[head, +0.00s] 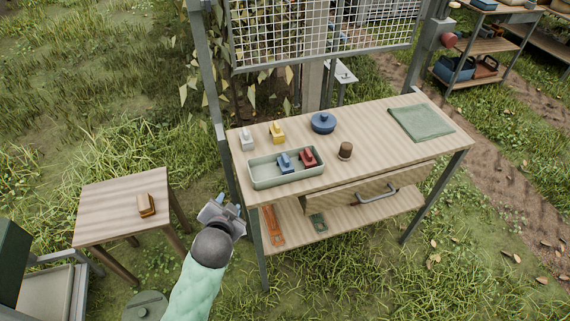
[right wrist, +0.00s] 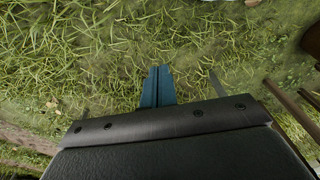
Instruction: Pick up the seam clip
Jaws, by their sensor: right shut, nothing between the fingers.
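Several clip-like pieces are in the head view, and I cannot tell which is the seam clip. A blue one (head: 284,162) and a red one (head: 308,157) lie in the pale green tray (head: 262,183). A white one (head: 247,139) and a yellow one (head: 277,132) stand behind it. An orange-brown one (head: 146,205) lies on the small side table. My right gripper (right wrist: 158,75) is shut and empty over grass in the right wrist view.
The workbench (head: 375,155) also holds a blue lidded pot (head: 323,122), a brown cork-like piece (head: 345,150) and a green cloth (head: 420,122). Its drawer (head: 350,194) looks partly pulled out. The small table (head: 110,203) stands left. A wire mesh panel (head: 320,30) rises behind.

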